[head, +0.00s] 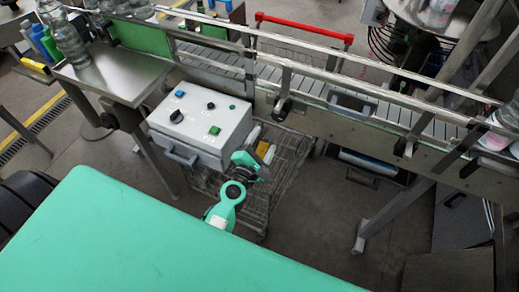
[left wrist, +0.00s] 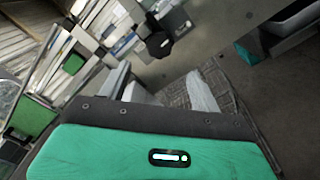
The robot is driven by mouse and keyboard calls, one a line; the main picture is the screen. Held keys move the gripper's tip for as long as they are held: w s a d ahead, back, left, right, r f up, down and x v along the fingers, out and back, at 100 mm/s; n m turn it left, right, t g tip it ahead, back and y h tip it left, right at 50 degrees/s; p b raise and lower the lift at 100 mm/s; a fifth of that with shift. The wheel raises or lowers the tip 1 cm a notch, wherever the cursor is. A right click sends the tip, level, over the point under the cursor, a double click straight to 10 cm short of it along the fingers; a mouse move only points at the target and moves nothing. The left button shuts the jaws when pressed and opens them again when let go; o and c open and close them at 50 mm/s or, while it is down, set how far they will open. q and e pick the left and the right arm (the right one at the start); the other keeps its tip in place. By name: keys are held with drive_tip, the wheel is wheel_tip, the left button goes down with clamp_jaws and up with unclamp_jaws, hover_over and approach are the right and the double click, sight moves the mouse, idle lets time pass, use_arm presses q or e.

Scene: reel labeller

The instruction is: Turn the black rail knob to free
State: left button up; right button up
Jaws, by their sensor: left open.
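A black rail knob (head: 283,108) sits on the front side of the conveyor rail in the head view, right of the grey control box. A black knob (left wrist: 158,45) shows in the left wrist view, beyond the fingers and roughly centred between them. My left gripper (head: 262,143) is below and left of the rail knob in the head view, apart from it. In the left wrist view my left gripper (left wrist: 161,86) has its two pale fingers spread with nothing between them. The knob's turn position is too small to tell. My right gripper is not in view.
The grey control box (head: 202,128) with buttons stands close left of my left gripper. A wire cart (head: 285,165) is below. The conveyor rail (head: 330,98) runs across behind. Bottles (head: 70,42) stand at the upper left.

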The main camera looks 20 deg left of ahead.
use_arm(q)
drive_tip(key=shift+s+a, duration=0.1)
drive_tip(key=shift+s, duration=1.05)
